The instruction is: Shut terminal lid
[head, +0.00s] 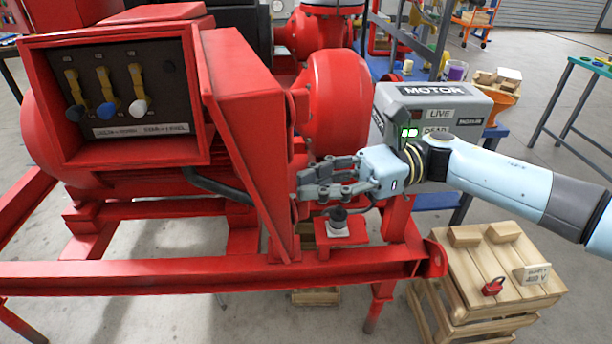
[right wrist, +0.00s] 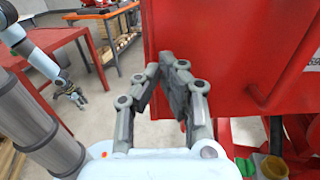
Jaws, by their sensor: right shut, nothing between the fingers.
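The red terminal lid (head: 243,135) stands swung open at the right side of the terminal box (head: 105,165). Three terminals with yellow, blue and white parts show on the dark panel inside the box (head: 155,95). My right gripper (head: 298,185) is shut and empty, with its fingertips close to the lid's outer right face. In the right wrist view, the closed fingers (right wrist: 178,68) point at the red lid (right wrist: 215,50); I cannot tell whether they touch it. My left gripper (right wrist: 75,98) appears small at the left of that view; its finger opening is unclear.
A grey motor tester (head: 430,105) stands behind my right wrist. A black cable (head: 215,188) runs below the box. The red skid rail (head: 200,275) crosses in front. A wooden crate (head: 470,275) with a red padlock (head: 492,287) stands at the lower right.

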